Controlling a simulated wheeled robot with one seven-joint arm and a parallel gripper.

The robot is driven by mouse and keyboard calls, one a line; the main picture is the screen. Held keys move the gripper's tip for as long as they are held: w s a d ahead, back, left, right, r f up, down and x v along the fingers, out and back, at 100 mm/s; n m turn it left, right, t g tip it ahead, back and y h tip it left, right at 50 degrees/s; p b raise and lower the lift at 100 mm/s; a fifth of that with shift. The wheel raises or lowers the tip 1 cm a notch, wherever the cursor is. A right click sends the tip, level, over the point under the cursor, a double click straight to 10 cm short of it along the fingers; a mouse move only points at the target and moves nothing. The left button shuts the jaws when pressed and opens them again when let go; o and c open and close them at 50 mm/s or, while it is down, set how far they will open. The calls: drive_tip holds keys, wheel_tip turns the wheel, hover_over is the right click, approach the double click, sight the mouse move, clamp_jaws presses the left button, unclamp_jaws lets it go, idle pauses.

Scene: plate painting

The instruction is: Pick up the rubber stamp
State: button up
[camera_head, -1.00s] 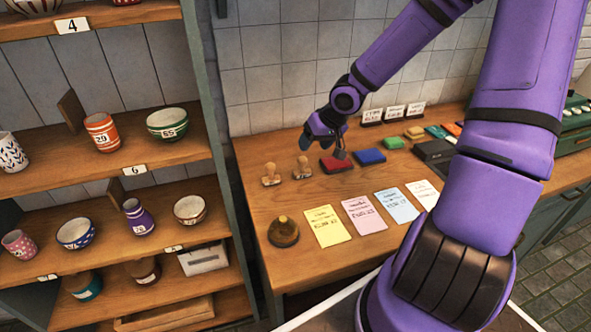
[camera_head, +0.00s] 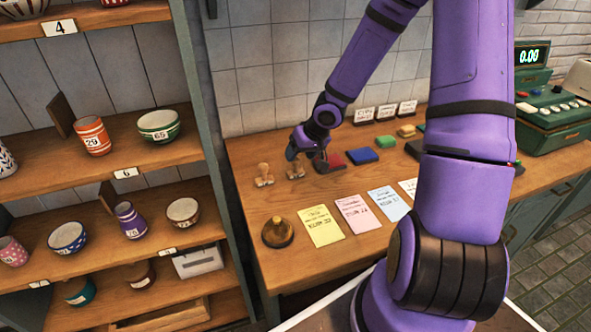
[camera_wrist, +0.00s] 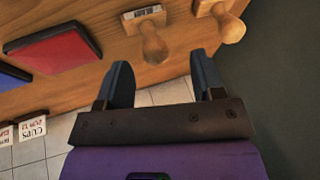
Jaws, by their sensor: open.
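Two wooden rubber stamps stand on the wooden counter: the left one (camera_head: 264,176) and the right one (camera_head: 294,171). In the head view my gripper (camera_head: 307,155) is just behind and above the right stamp, beside the red ink pad (camera_head: 329,162), and partly overlaps that stamp's outline. In the wrist view the gripper (camera_wrist: 162,75) is open with nothing between its fingers. There one stamp (camera_wrist: 153,46) lies just beyond the gap between the fingertips, and the other stamp (camera_wrist: 230,28) is to its right. Neither stamp appears touched.
Blue (camera_head: 362,156) and green (camera_head: 386,142) pads lie right of the red one. Coloured paper slips (camera_head: 321,226) and a round knobbed object (camera_head: 277,232) lie in front. A shelf with cups (camera_head: 92,137) stands left. A tiled wall (camera_head: 268,85) is close behind.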

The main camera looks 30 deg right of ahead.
sight(297, 159)
drive_tip(key=shift+f, duration=0.1)
drive_tip(key=shift+w+d+x, duration=0.1)
drive_tip(key=shift+d+x, duration=0.05)
drive_tip(key=shift+x, duration=1.15)
drive_tip(key=shift+w+d+x, duration=0.1)
drive_tip(key=shift+d+x, duration=0.05)
drive_tip(key=shift+x, duration=1.1)
drive_tip(key=c, duration=1)
